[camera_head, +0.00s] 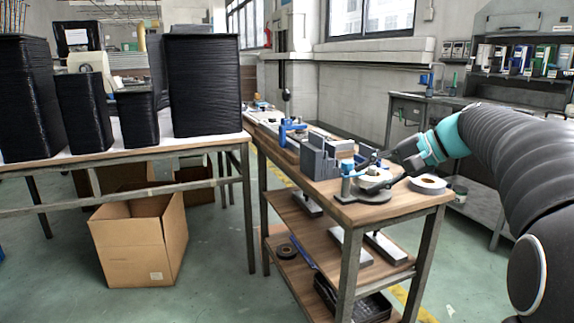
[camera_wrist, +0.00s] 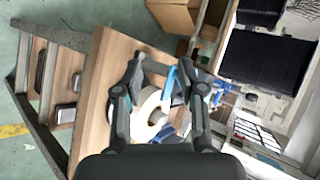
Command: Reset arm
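My gripper (camera_head: 378,172) is at the end of my dark, sleeved arm, which reaches in from the right in the head view. It is over the near end of the wooden-topped workbench (camera_head: 408,205), close to a tape dispenser with a blue post (camera_head: 347,180) and a white roll (camera_head: 372,176). In the wrist view the two fingers of my gripper (camera_wrist: 164,72) stand apart. The white roll (camera_wrist: 145,108) shows beyond and between them, and I see nothing gripped. Whether a finger touches the dispenser cannot be told.
A loose white tape roll (camera_head: 428,183) lies right of the gripper. Grey holders (camera_head: 318,157) and a blue clamp (camera_head: 291,131) stand farther back on the bench. Tall black stacks (camera_head: 202,85) stand on the left table. A cardboard box (camera_head: 140,240) is on the floor. The floor between tables is partly clear.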

